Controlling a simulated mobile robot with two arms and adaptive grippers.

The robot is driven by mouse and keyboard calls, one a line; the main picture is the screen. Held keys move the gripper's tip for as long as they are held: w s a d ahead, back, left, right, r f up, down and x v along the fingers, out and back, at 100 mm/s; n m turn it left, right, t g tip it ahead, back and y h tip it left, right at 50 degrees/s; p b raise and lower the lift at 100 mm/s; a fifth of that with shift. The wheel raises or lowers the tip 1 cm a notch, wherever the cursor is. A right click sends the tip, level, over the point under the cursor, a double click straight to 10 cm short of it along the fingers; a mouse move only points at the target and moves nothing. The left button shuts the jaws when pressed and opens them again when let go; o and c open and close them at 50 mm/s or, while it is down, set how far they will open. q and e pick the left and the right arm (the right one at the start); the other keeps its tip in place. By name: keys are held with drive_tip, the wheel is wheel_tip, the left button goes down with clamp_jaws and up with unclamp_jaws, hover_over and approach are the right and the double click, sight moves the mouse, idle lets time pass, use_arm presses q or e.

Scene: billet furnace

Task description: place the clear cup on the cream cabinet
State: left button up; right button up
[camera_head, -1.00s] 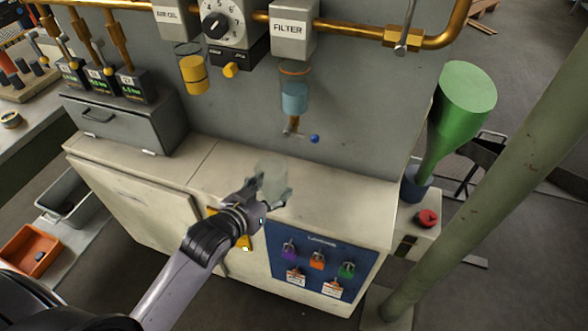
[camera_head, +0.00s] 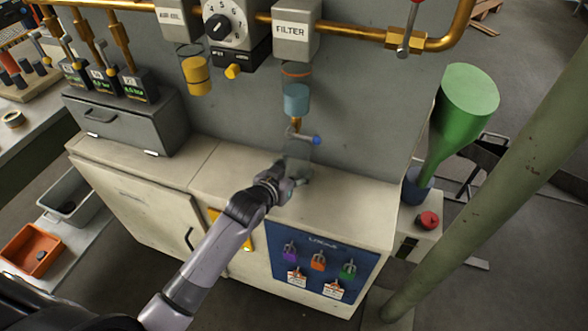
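The clear cup (camera_head: 299,158) is faint and see-through. It stands upright just below the filter's small drain tap (camera_head: 296,130) with the blue knob. My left gripper (camera_head: 297,180) reaches in from the lower left and is closed around the cup's lower part. The fingers are partly hidden by the wrist. The cream cabinet (camera_head: 335,205) lies under the gripper and cup. I cannot tell whether the cup's base touches its top. My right gripper is not in view.
The filter bowl (camera_head: 296,98) and its block (camera_head: 293,29) hang over the cup. A grey drawer box (camera_head: 125,120) stands on the cabinet's left. A blue lock panel (camera_head: 322,262) covers part of the front. The cabinet top to the right is clear.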

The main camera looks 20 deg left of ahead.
use_arm(q)
drive_tip(key=shift+f, duration=0.6)
drive_tip(key=o, duration=1.2)
drive_tip(key=shift+o, duration=0.2)
drive_tip(key=shift+r, duration=0.15)
drive_tip(key=shift+r, duration=0.35)
drive_tip(key=shift+s+r, duration=0.25)
drive_tip(key=v, duration=1.1)
drive_tip(key=shift+s+a+r+p, duration=0.1)
drive_tip(key=shift+s+r+p, duration=0.1)
drive_tip(key=shift+p, duration=0.15)
